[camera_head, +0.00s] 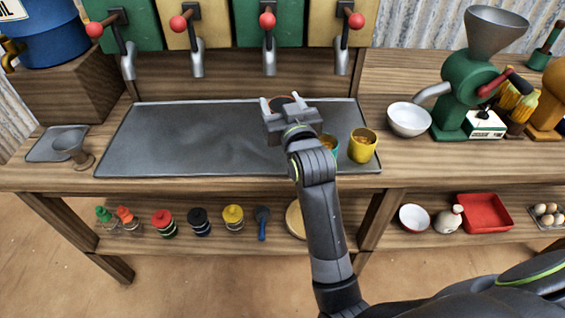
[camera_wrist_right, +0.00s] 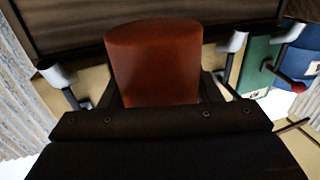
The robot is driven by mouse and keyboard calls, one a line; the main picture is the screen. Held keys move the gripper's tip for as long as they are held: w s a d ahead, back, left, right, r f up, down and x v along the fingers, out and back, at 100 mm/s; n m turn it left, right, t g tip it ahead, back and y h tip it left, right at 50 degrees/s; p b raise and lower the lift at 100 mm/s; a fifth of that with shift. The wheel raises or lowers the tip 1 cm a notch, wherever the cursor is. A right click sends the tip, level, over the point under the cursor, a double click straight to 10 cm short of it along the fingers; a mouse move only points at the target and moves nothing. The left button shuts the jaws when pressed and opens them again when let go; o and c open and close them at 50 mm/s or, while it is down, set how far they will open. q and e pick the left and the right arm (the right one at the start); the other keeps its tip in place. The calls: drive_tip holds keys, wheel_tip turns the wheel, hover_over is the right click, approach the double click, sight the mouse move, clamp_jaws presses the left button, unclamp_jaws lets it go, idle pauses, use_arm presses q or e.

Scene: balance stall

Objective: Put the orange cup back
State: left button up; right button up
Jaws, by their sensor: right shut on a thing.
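The orange cup (camera_wrist_right: 155,62) fills the middle of the right wrist view as a plain orange-red body. In the head view only a bit of its rim (camera_head: 283,97) shows beyond my right gripper (camera_head: 281,102). The right gripper is shut on the cup, over the rear right part of the grey metal tray (camera_head: 190,130). I cannot tell whether the cup touches the tray. A yellow cup (camera_head: 363,147) and a partly hidden teal cup (camera_head: 332,147) stand at the tray's right end. My left gripper is not in view.
Several taps with red knobs (camera_head: 267,21) hang above the tray's back edge. A white bowl (camera_head: 408,119) and green grinder (camera_head: 463,90) stand to the right. The tray's left half is clear.

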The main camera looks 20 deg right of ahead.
use_arm(q)
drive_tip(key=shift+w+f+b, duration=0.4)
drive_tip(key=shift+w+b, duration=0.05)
drive_tip(key=shift+b, duration=0.15)
use_arm(e)
wheel_tip(320, 180, down, 10)
drive_tip(key=shift+r, duration=0.1)
drive_tip(key=shift+f, duration=0.2)
drive_tip(key=o, duration=1)
drive_tip(key=shift+o, duration=0.2)
